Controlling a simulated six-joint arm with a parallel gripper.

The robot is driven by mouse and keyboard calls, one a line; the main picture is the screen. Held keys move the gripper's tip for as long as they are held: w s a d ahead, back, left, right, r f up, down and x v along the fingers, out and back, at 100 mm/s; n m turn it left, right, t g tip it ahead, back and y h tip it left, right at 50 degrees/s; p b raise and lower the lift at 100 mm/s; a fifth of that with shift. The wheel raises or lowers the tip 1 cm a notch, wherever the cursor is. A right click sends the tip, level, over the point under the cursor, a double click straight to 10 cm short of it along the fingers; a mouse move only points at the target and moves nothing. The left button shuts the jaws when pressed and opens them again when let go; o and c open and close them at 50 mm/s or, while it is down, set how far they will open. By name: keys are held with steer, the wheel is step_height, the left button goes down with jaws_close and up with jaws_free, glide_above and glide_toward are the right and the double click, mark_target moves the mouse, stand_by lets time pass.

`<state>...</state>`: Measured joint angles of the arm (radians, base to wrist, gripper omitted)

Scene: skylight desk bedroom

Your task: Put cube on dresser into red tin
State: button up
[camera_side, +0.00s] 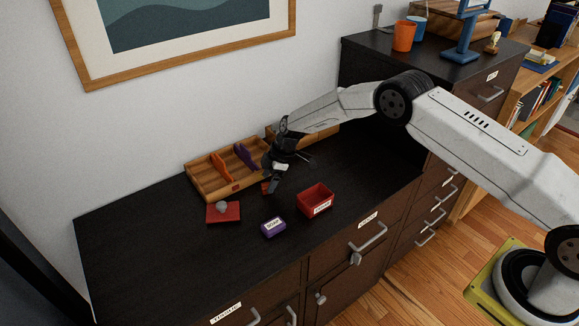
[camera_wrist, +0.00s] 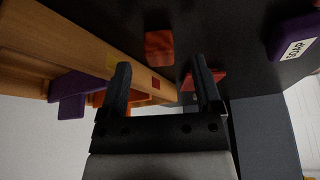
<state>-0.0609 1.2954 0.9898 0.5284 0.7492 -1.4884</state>
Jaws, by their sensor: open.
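The cube (camera_side: 266,187), small and orange-red with a wood-like grain, lies on the black dresser top (camera_side: 150,250) in front of the wooden organizer. In the wrist view the cube (camera_wrist: 159,47) shows beyond the gap between my fingertips, apart from both. My gripper (camera_side: 286,174) is open and empty above the dresser, close to the cube and partly overlapping it in the side view. It also shows in the wrist view (camera_wrist: 161,68). The red tin (camera_side: 316,200), open-topped with a white label, stands right of the cube, nearer the front edge.
A wooden organizer (camera_side: 205,184) holding orange and purple pieces stands against the wall behind the cube. A purple labelled box (camera_side: 273,227) and a flat red piece with a grey knob (camera_side: 223,212) sit in front. The dresser top at left is clear.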

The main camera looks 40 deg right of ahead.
steer(key=shift+x, duration=1.05)
steer(key=shift+r, duration=0.1)
jaws_close()
